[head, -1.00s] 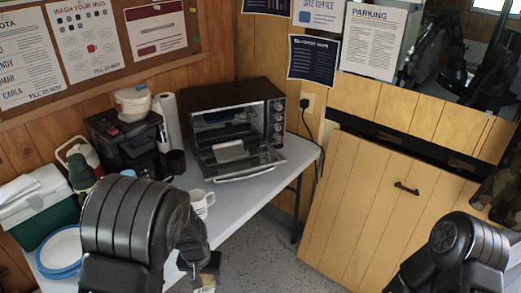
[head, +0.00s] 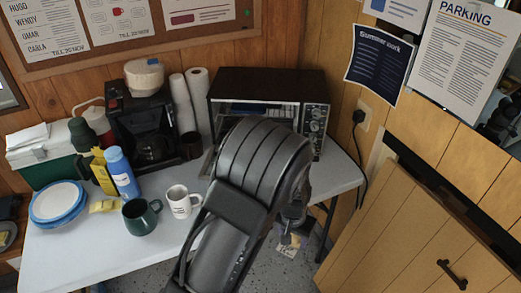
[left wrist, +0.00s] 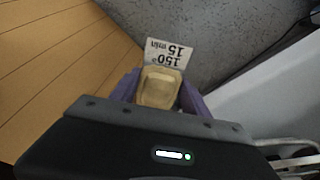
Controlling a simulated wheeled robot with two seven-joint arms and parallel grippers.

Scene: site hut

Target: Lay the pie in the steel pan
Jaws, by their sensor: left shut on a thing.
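The pie (left wrist: 160,88) is a small tan, rounded-rectangular piece between the purple fingers of my left gripper (left wrist: 158,96). A white card reading "150° 15 min" (left wrist: 170,52) shows right beside the pie; I cannot tell whether it is attached. In the head view my left gripper (head: 291,216) is low, off the table's right front edge, with the floor behind it. The toaster oven (head: 320,112) stands at the back right of the table, its front partly hidden by my left arm. My right gripper is out of view.
The white table (head: 90,250) carries a white mug (head: 181,203), a green mug (head: 141,218), a blue bottle (head: 121,172), plates (head: 58,203), a coffee maker (head: 143,125) and a cool box (head: 40,155). A wooden cabinet (head: 410,235) stands at the right.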

